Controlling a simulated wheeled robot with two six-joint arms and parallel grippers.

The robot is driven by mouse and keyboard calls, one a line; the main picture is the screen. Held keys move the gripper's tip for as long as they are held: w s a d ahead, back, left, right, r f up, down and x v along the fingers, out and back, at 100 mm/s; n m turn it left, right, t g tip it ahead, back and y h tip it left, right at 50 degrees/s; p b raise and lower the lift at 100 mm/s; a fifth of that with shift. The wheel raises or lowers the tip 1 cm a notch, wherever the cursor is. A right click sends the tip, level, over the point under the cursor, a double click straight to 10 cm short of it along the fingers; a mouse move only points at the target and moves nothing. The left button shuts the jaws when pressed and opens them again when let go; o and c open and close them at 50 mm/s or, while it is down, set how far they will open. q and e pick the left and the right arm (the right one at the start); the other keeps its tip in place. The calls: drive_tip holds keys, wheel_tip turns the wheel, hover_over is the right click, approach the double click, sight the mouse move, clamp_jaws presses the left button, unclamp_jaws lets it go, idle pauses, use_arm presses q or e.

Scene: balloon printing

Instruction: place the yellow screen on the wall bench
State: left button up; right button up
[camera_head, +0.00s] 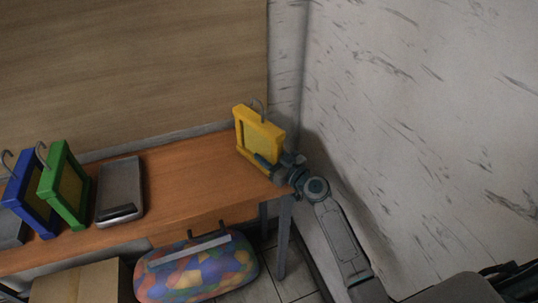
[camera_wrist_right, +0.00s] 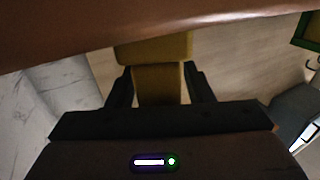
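The yellow screen (camera_head: 259,136), a thick yellow frame with a hook on top, stands nearly upright at the right end of the wooden wall bench (camera_head: 190,185). Whether its bottom touches the bench top is unclear. My right gripper (camera_head: 277,168) is at its lower right side, shut on it. In the right wrist view, the two dark fingers (camera_wrist_right: 160,85) lie against both sides of a yellow part of the screen (camera_wrist_right: 158,84), close to the brown bench surface (camera_wrist_right: 60,35). My left gripper is not in view.
A green screen (camera_head: 66,185), a blue screen (camera_head: 30,195) and a grey tray (camera_head: 120,190) occupy the bench's left part. The middle of the bench is clear. A white wall (camera_head: 420,110) rises close on the right. A colourful bag (camera_head: 200,272) and cardboard box (camera_head: 85,284) sit below.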

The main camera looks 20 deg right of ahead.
drive_tip(key=shift+s+r, duration=0.1)
drive_tip(key=shift+r+p, duration=0.2)
drive_tip(key=shift+p, duration=0.15)
drive_tip(key=b+v, duration=0.4)
drive_tip(key=v, duration=0.8)
